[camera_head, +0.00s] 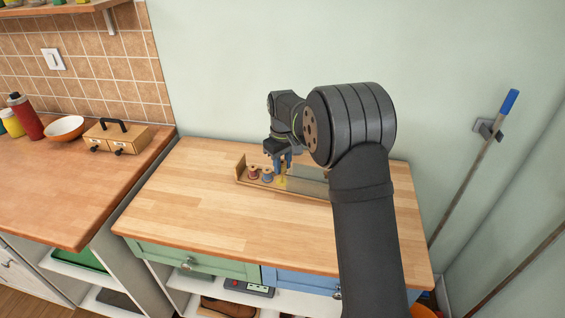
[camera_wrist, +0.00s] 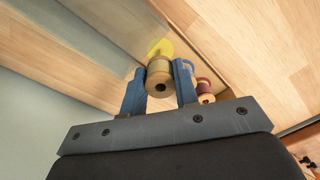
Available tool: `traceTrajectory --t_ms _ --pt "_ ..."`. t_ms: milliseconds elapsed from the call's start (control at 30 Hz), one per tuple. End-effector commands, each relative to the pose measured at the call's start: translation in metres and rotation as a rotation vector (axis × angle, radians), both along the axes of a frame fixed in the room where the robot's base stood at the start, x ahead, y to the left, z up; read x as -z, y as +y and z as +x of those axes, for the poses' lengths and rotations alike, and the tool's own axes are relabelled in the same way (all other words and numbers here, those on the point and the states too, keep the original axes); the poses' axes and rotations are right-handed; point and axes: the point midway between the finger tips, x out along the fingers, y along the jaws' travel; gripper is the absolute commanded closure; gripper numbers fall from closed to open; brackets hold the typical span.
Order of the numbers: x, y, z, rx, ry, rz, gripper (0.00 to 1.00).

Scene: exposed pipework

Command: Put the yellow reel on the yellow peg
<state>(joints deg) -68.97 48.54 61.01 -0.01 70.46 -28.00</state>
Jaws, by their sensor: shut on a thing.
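My gripper (camera_wrist: 160,85) has two blue fingers, shut on the yellow reel (camera_wrist: 160,78), a wooden spool with dull yellow thread. Beyond the reel in the wrist view is a bright yellow round patch (camera_wrist: 160,46) on the wooden rack. The yellow peg itself is not clearly visible, and I cannot tell whether the reel is around it or above it. In the head view, my gripper (camera_head: 282,160) points down over the rack (camera_head: 240,171), with yellow (camera_head: 283,184) showing just below the fingers.
A red reel (camera_head: 253,172) and a blue reel (camera_head: 267,175) stand on the rack left of my gripper, the blue one close beside it. A see-through panel (camera_head: 308,174) runs along the rack to the right. The worktop (camera_head: 190,195) in front is clear.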

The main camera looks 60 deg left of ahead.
Motion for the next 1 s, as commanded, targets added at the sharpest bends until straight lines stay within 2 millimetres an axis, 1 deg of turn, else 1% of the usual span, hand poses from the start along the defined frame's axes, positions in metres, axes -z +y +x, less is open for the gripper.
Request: traceTrajectory --t_ms 833,867,900,967,1000 --pt "0.022 0.000 0.000 0.000 0.000 0.000 0.93" --pt "0.022 0.000 0.000 0.000 0.000 0.000 0.71" --pt "0.021 0.000 0.000 0.000 0.000 0.000 0.63" --pt "0.021 0.000 0.000 0.000 0.000 0.000 0.51" --pt "0.021 0.000 0.000 0.000 0.000 0.000 0.47"
